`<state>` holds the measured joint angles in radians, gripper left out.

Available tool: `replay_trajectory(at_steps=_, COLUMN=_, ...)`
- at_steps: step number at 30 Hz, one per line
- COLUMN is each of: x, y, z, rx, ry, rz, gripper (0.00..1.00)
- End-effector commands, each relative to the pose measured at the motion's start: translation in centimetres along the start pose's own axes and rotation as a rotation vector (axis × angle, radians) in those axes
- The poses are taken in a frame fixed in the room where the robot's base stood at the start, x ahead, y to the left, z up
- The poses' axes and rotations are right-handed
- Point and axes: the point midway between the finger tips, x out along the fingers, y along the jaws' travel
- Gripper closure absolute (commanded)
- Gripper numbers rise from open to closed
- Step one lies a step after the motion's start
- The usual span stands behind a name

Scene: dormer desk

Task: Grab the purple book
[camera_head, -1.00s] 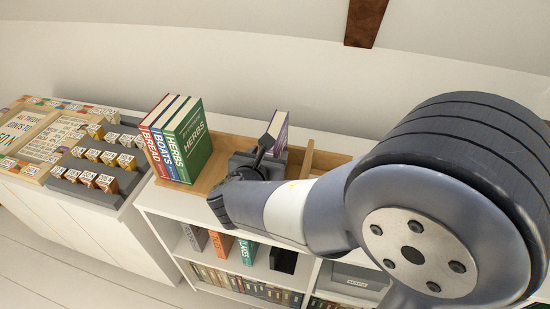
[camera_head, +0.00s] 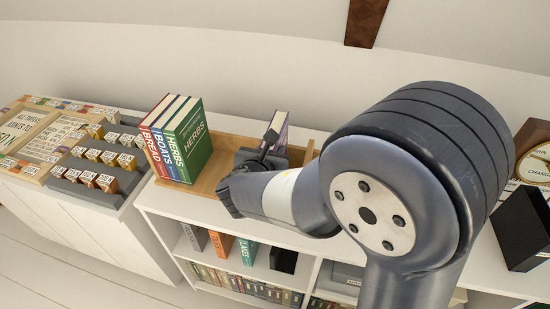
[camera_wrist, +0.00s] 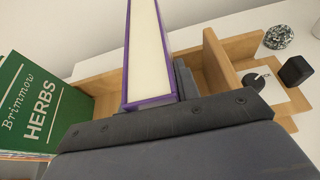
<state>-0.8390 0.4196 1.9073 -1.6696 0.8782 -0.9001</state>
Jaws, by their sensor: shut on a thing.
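The purple book (camera_wrist: 149,62) stands upright in the wrist view, its purple cover edges around cream pages. In the head view the purple book (camera_head: 280,126) shows only its upper part, behind my gripper. My gripper (camera_wrist: 155,105) is shut on the book's lower part; it also shows in the head view (camera_head: 258,155). The far finger and the book's bottom are largely hidden. I cannot tell whether the book touches the wooden tray.
A wooden tray (camera_head: 205,184) on a white shelf holds red, blue and green books (camera_head: 188,148) to the left. A wooden divider (camera_wrist: 218,62) stands right of the purple book. A black box (camera_head: 522,230) is at far right. Letter blocks stand left.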

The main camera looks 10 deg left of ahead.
Motion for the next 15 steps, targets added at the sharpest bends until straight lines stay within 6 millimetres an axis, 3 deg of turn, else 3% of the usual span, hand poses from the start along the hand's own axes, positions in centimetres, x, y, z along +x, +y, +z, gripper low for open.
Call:
replay_trajectory(at_steps=6, x=-0.01, y=0.01, z=0.00, rx=0.000, ry=0.000, rz=0.000, gripper=1.00)
replay_trajectory(at_steps=15, x=-0.02, y=0.03, z=0.11, rx=0.001, ry=-0.002, rz=0.001, gripper=1.00)
